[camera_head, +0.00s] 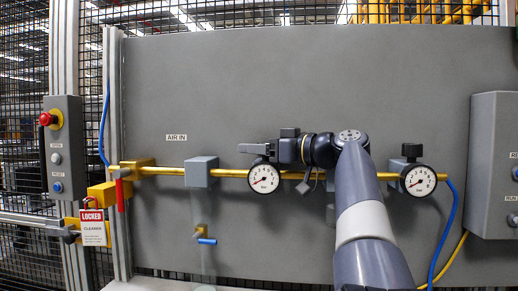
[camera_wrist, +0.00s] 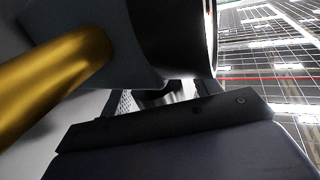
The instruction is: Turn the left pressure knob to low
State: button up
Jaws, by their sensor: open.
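The left gauge (camera_head: 264,178) has a white face and a needle toward its lower left. It hangs in front of the yellow pipe (camera_head: 228,173). My gripper (camera_head: 250,148) is directly above this gauge, pointing left along the panel. The left pressure knob cannot be made out; my gripper covers the spot above the gauge. I cannot tell whether the fingers touch it. In the wrist view a dark finger (camera_wrist: 170,122) lies below a black round housing (camera_wrist: 172,35), with the yellow pipe (camera_wrist: 60,70) at left. The jaws are open.
A right gauge (camera_head: 418,180) with a black knob (camera_head: 412,151) above it is to the right of my arm. A grey block (camera_head: 201,171) sits on the pipe at left. A red-handled valve (camera_head: 121,188) and a lockout tag (camera_head: 93,228) are farther left. The upper panel is clear.

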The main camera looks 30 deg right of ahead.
notch_tip(320, 180, up, 10)
jog(key=p, duration=0.5)
